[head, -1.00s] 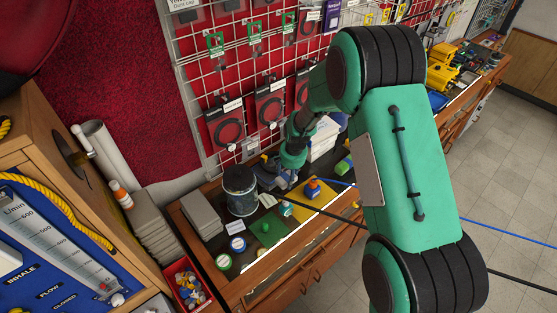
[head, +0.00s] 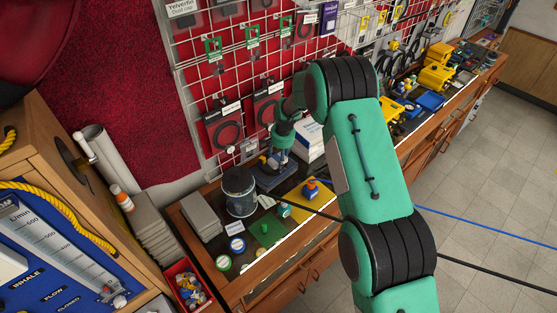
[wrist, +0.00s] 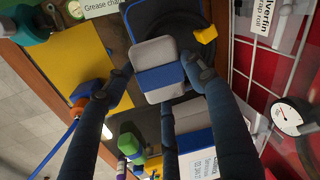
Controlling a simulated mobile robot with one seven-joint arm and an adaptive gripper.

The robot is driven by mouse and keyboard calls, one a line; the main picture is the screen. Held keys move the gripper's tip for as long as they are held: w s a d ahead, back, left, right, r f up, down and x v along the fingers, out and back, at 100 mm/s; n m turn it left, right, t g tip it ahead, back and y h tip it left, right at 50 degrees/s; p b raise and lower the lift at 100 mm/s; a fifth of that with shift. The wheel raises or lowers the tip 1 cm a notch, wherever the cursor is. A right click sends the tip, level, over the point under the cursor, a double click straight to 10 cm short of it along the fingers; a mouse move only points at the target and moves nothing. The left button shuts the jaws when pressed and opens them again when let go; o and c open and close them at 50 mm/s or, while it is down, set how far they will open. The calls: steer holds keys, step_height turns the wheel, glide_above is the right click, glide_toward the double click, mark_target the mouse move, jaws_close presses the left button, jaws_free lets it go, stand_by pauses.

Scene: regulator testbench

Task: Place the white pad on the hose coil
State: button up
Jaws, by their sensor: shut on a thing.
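A pale grey-white pad (wrist: 153,52) with a blue band is held between the dark fingers of my gripper (wrist: 157,70) in the wrist view. Behind it in that view lies a dark round shape (wrist: 188,18), which seems to be the black hose coil, with blue around its edge. The pad overlaps much of this shape; I cannot tell whether they touch. In the head view my gripper (head: 276,161) is low over the bench near the pegboard wall, just right of a clear jar. The pad and coil are too small to make out clearly there.
The clear dark-lidded jar (head: 240,192) stands close left of my gripper. White boxes (head: 311,142) stand close right of it. A yellow mat (head: 318,203) and a green mat (head: 266,231) lie in front. A gauge (wrist: 287,116) shows in the wrist view.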

mark_target(279, 156)
steer(key=shift+w+a, duration=0.25)
steer(key=shift+w, duration=0.55)
steer(key=shift+f, duration=0.15)
steer(key=shift+f+p, duration=0.6)
steer(key=shift+f, duration=1.05)
steer(key=shift+f, duration=0.15)
steer(key=o, duration=1.2)
steer(key=shift+c, duration=0.2)
steer(key=shift+r, duration=0.2)
steer(key=shift+s+d+r+b, duration=0.25)
steer(key=shift+r+b, duration=0.1)
steer(key=shift+r, duration=1.6)
steer(key=shift+s+d+r+b, duration=0.1)
steer(key=shift+s+r+b, duration=0.2)
steer(key=shift+r, duration=1.65)
steer(key=shift+s+d+r+b, duration=0.2)
steer(key=shift+r+b, duration=0.2)
steer(key=shift+r, duration=1.55)
